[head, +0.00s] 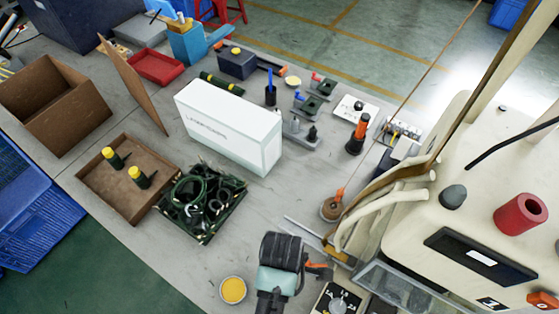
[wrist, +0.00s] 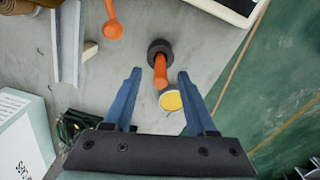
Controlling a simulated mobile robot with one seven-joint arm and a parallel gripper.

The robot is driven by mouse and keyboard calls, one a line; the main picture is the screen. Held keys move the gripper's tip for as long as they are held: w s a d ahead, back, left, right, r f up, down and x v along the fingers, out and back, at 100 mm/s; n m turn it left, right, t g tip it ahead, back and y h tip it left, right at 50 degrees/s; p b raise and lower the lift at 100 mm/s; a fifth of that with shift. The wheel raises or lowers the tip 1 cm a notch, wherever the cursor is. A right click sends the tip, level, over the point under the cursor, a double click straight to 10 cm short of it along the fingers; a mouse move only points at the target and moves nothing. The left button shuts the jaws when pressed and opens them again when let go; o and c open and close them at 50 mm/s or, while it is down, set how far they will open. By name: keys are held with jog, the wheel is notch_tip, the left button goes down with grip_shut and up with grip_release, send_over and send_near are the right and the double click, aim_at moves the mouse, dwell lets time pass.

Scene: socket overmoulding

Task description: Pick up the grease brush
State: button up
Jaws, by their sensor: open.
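The grease brush (wrist: 160,70) shows in the wrist view as an orange handle rising toward the camera from a dark round base. My gripper (wrist: 160,73) is open, with one blue finger on each side of the handle and a visible gap on both sides. The handle lies between the fingertips, and neither finger seems to touch it. The brush's lower end is hidden by the dark base.
A tin of yellow grease (wrist: 170,101) stands close beside the brush. An orange ladle (wrist: 112,28) and a metal channel (wrist: 66,42) lie nearby. A white box (head: 229,126) and a tray of dark cables (head: 203,237) stand further off. The large cream machine (head: 450,225) crowds the right.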

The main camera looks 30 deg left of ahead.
jog(key=shift+s+a+f+p, duration=0.1)
jog(key=shift+f+p, duration=0.1)
jog(key=shift+f, duration=1.1)
jog(key=shift+a+f+p, duration=0.1)
jog(key=shift+f+p, duration=0.05)
jog(key=shift+f, duration=1.15)
grip_shut()
